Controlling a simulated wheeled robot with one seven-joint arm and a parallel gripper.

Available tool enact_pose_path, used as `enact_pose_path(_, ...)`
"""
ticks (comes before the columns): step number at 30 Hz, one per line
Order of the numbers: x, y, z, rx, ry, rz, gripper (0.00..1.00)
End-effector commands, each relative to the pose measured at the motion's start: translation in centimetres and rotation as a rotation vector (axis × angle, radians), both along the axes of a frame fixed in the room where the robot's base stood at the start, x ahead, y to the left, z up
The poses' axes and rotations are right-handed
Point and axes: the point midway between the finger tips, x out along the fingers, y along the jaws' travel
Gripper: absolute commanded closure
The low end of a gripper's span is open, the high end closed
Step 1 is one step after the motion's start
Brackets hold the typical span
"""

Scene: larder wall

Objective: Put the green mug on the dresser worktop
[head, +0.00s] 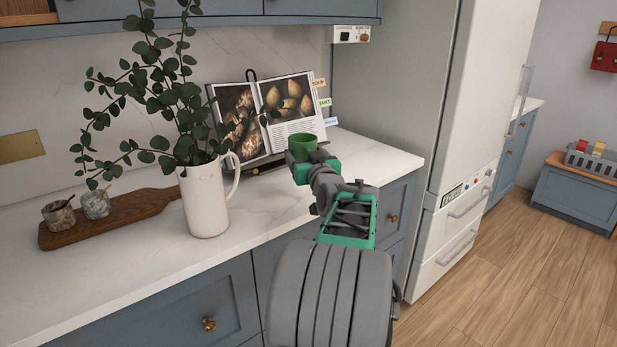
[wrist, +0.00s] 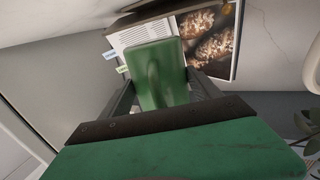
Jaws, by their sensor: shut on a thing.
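The green mug (head: 303,147) is at the end of my arm in the head view, in front of the open cookbook. My gripper (head: 308,158) is shut on it. In the wrist view the green mug (wrist: 157,75) sits between the two fingers of my gripper (wrist: 163,98), its handle towards the camera. The white dresser worktop (head: 270,205) runs along the wall under the mug. My arm hides the mug's base in the head view, so I cannot tell whether it touches the worktop.
An open cookbook (head: 290,98) on a stand is close behind the mug. A white jug (head: 204,200) with leafy branches stands to the left. A wooden board (head: 125,219) holds two small pots. A tall fridge (head: 460,110) stands right. The worktop's front stretch is clear.

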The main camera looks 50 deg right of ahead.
Motion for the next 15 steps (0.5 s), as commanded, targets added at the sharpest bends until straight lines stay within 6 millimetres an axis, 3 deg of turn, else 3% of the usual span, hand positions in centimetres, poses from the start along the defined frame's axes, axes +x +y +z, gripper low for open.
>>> enact_pose_path(1, 0.4, -0.9, -1.6, 0.006, 0.003, 0.000, 0.86)
enact_pose_path(6, 1.2, -3.2, -4.3, 0.001, 0.000, -0.001, 0.86)
enact_pose_path(10, 1.5, -4.0, -5.4, 0.001, 0.001, -0.002, 0.86)
enact_pose_path(15, 1.5, -4.1, -8.2, 0.002, 0.001, -0.002, 0.86)
